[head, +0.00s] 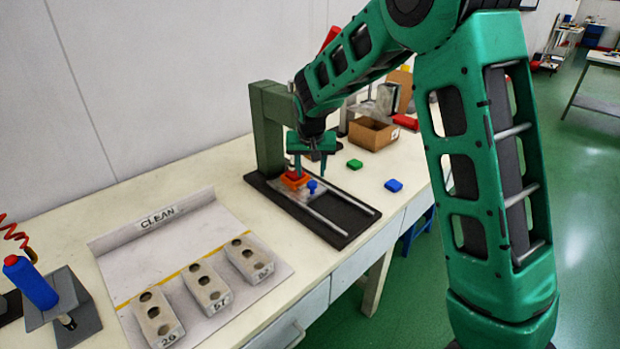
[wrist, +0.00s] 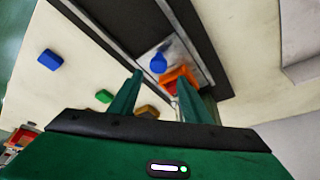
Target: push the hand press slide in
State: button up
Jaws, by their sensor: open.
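The hand press has a grey-green frame (head: 265,130) and a black base with two metal rails (head: 325,213). Its slide is a light plate, seen in the wrist view (wrist: 178,47), carrying an orange holder (head: 294,180) and a blue knob (head: 312,186). The slide sits at the frame end of the rails, with the holder near the column; the front part of the rails is bare. My gripper (head: 310,173) is open and points down over the slide. In the wrist view its fingertips (wrist: 160,79) are close to the knob (wrist: 158,63) and holder; contact cannot be told.
A green block (head: 355,163) and a blue block (head: 394,185) lie right of the press, with a cardboard box (head: 372,134) behind. Several numbered grey moulds (head: 207,289) stand on the CLEAN sheet (head: 185,232) at front left.

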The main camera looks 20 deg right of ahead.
jog(key=v, duration=0.5)
jog(key=shift+r, duration=0.2)
jog(key=s+d+r+m+g, duration=0.1)
jog(key=s+d+r, duration=0.1)
jog(key=s+d, duration=0.75)
jog(key=s+d+r+m+g, duration=0.1)
jog(key=s+d+r, duration=0.1)
jog(key=s+d, duration=0.75)
jog(key=s+d+f+m+g+y, duration=0.1)
jog(key=s+f+g, duration=0.1)
jog(key=s, duration=2.3)
jog(key=shift+s, duration=0.25)
jog(key=shift+f, duration=0.1)
